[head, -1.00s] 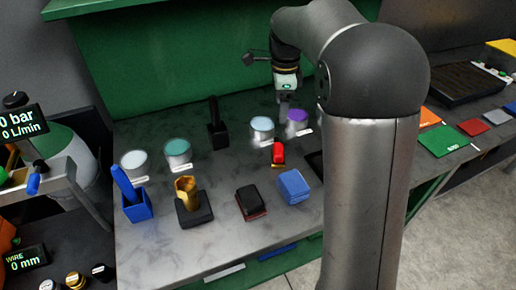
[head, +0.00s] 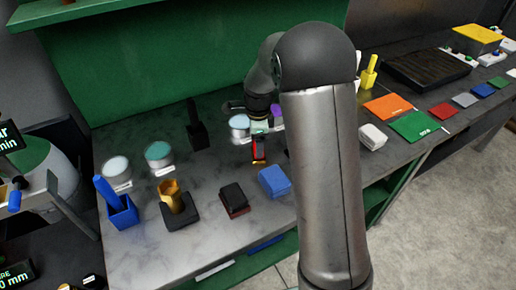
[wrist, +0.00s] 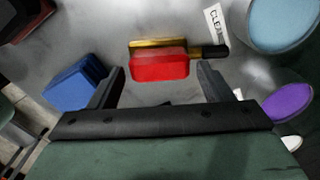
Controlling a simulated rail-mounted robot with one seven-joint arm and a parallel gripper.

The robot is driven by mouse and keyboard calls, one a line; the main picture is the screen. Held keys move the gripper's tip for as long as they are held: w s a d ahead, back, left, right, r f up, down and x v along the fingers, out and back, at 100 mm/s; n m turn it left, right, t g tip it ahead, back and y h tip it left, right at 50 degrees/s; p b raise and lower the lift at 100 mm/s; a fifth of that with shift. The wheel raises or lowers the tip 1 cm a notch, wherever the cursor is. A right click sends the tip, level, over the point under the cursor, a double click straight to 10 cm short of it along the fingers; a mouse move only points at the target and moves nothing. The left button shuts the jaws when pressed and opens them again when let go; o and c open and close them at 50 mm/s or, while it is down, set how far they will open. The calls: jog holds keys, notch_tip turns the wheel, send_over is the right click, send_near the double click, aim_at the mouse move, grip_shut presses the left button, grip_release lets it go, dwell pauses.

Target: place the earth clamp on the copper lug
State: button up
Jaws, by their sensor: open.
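The earth clamp appears to be the red block with a brass-coloured strip and a dark stub (wrist: 160,66). It lies on the grey bench, and it also shows in the head view (head: 259,151) just below my gripper. My gripper (wrist: 160,74) is open and empty, with one finger to each side of the red block in the wrist view. I cannot tell whether the fingertips reach down to its height. In the head view my gripper (head: 259,136) is small and partly hidden against the cans. I cannot make out a copper lug for certain in either view.
A blue block (head: 275,181), a dark red-and-black block (head: 234,198) and a brass hex piece (head: 171,196) in a black holder stand nearer the front. Cans with blue (wrist: 284,20) and purple (wrist: 290,103) tops stand close to my gripper. A white label (wrist: 216,21) lies beside the clamp.

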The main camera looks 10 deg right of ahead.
jog(key=shift+f, duration=1.4)
jog(key=shift+r, duration=0.15)
jog(key=c, duration=1.3)
